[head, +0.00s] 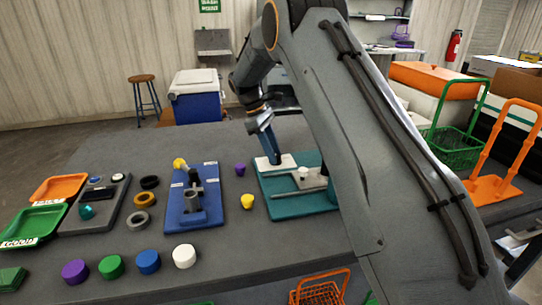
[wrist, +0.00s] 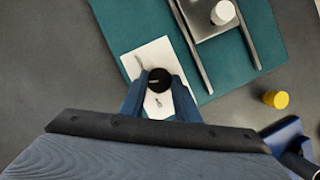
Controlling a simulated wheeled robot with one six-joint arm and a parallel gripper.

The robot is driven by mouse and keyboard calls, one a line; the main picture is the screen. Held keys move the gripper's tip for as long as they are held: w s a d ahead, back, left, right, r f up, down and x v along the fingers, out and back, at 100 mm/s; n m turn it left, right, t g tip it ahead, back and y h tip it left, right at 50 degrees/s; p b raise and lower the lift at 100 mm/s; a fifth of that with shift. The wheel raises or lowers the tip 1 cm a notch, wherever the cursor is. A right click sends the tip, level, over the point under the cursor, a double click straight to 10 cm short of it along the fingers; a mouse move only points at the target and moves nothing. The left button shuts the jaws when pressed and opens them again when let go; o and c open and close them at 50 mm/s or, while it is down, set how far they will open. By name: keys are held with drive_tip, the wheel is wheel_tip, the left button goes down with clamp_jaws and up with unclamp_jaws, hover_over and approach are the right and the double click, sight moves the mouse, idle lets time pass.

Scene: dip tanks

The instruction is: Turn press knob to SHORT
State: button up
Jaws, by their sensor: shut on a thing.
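In the wrist view, a round black knob (wrist: 159,78) sits on a white plate (wrist: 150,50) at one corner of the teal press base (wrist: 276,32). My gripper (wrist: 158,88) is shut on the knob, with one blue finger at each side. Small grey marks show on the plate, too small to read, so I cannot tell the knob's setting. In the head view, my gripper (head: 273,161) points down at the white plate (head: 288,163) on the teal base (head: 275,205). The knob is hidden there.
A white cylinder (wrist: 222,13) stands on the press between two grey rails. A yellow piece (head: 247,201) and a purple piece (head: 240,169) lie left of the base, near a blue board (head: 209,216). Several coloured discs and a green tray (head: 62,214) are farther left.

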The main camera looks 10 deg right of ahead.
drive_tip(key=m, duration=0.2)
drive_tip(key=m+g+y+b, duration=0.1)
drive_tip(key=m, duration=0.1)
drive_tip(key=shift+w+d+m+b, duration=0.15)
drive_tip(key=shift+d+m+b, duration=0.05)
drive_tip(key=shift+m+b, duration=0.1)
drive_tip(key=shift+d+m+g+y+b, duration=0.1)
drive_tip(key=shift+m+g+y+b, duration=0.55)
drive_tip(key=shift+m, duration=1.15)
drive_tip(key=shift+t, duration=0.25)
drive_tip(key=o, duration=1)
drive_tip(key=shift+o, duration=0.2)
drive_tip(key=shift+w+r+y, duration=0.2)
drive_tip(key=shift+r+y, duration=0.05)
drive_tip(key=shift+r, duration=0.05)
drive_tip(key=b+v, duration=0.1)
drive_tip(key=v, duration=0.6)
